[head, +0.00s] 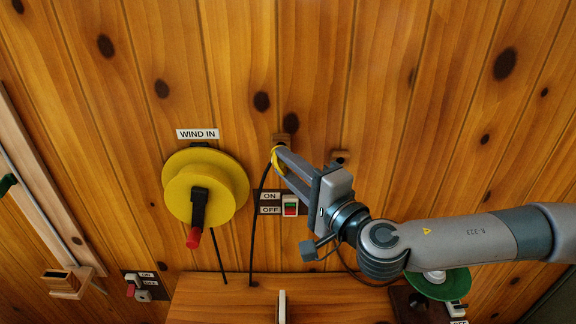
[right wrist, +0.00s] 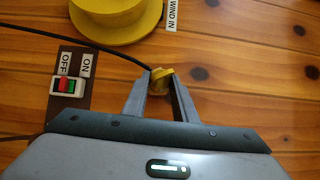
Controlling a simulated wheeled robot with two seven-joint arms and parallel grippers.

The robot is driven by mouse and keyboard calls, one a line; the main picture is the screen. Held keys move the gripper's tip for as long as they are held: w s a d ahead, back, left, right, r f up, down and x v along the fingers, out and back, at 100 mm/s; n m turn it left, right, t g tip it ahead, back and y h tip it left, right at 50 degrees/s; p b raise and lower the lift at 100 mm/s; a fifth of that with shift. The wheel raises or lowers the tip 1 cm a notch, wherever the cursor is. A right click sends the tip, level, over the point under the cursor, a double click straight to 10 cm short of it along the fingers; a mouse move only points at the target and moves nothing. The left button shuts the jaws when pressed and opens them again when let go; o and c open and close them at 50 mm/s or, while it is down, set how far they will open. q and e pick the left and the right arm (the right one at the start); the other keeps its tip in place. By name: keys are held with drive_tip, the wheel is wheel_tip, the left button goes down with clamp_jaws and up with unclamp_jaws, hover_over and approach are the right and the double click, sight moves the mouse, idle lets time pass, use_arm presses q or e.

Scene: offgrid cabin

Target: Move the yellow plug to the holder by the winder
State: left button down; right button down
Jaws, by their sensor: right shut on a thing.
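The yellow plug (head: 275,156) is between the fingertips of my right gripper (head: 278,160), which is shut on it. It also shows in the right wrist view (right wrist: 162,73), with a black cable running off to the left. In the head view the cable hangs down the wall. A small wooden holder (head: 286,139) is on the wall just above the plug; I cannot tell whether the plug touches it. The yellow winder (head: 230,180), with a black crank and red knob, is left of the plug under a "WIND IN" label (head: 198,134). My left gripper is out of view.
An ON/OFF switch (head: 290,205) sits below the gripper. A wooden ledge (head: 235,292) runs below. A green disc (head: 438,288) is under my right arm.

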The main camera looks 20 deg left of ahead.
drive_tip(key=shift+w+a, duration=0.2)
drive_tip(key=shift+w, duration=0.45)
drive_tip(key=shift+w+a, duration=0.2)
drive_tip(key=shift+w, duration=0.45)
idle(0.6)
drive_tip(key=c, duration=1.4)
unclamp_jaws()
drive_tip(key=shift+o, duration=0.2)
drive_tip(key=p+v, duration=0.4)
drive_tip(key=v, duration=1.3)
drive_tip(key=shift+s, duration=0.2)
drive_tip(key=shift+d, duration=0.1)
